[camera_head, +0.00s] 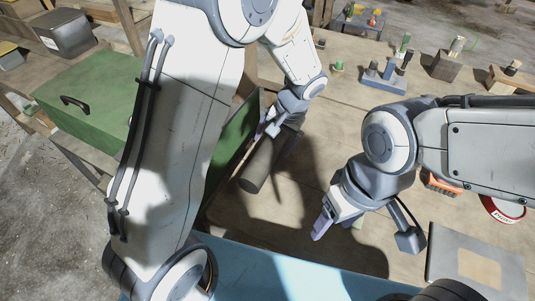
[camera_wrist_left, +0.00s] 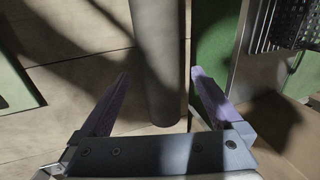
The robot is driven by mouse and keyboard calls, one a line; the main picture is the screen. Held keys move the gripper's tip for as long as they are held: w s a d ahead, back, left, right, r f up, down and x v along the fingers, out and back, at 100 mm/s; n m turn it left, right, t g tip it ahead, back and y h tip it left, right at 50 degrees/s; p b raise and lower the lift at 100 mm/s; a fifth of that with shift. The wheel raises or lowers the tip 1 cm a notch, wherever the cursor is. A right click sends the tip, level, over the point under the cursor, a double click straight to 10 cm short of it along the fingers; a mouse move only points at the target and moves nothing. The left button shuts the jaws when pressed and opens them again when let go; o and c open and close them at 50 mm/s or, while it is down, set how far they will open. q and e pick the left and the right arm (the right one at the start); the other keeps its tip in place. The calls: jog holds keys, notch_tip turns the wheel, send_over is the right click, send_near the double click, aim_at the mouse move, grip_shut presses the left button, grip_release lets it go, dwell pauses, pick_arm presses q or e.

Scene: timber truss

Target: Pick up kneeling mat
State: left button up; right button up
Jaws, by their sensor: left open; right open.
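A dark grey cylinder (camera_head: 262,163), which looks like the rolled kneeling mat, lies on the timber bench next to the green box. My left gripper (camera_head: 272,126) is at the cylinder's upper part in the head view. In the left wrist view the cylinder (camera_wrist_left: 160,65) runs between the two open purple fingers of my left gripper (camera_wrist_left: 158,100), with a gap visible on each side. Whether it is at finger height I cannot tell. My right gripper (camera_head: 325,222) is open and empty over the bench, right of the cylinder and apart from it.
A green box (camera_head: 90,88) with a black handle stands at the left. Several small tools and blocks, including a blue holder (camera_head: 385,78), stand along the back. A grey square plate (camera_head: 440,262) lies at the lower right. A blue surface (camera_head: 260,270) borders the front.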

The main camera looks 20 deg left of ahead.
aim_at(269, 149)
pick_arm(q)
jog(key=shift+p+x, duration=0.55)
jog(key=shift+x, duration=2.55)
jog(key=shift+w+d, duration=0.1)
jog(key=shift+w, duration=0.15)
jog(key=c, duration=1.3)
jog(key=shift+r, duration=0.5)
jog(key=b+v, duration=0.1)
jog(key=v, duration=0.2)
jog(key=shift+r, duration=0.4)
jog(key=d+r+b, duration=0.1)
jog(key=d+r, duration=0.5)
jog(key=d, duration=0.4)
jog(key=p+v, duration=0.2)
jog(key=v, duration=0.1)
jog(key=a+p+v, duration=0.1)
jog(key=p+v, duration=0.2)
jog(key=a+p+v, duration=0.1)
jog(key=p+v, duration=0.1)
jog(key=v, duration=0.1)
jog(key=shift+s+r+p, duration=0.15)
jog(key=shift+r+p, duration=0.2)
jog(key=shift+r, duration=0.15)
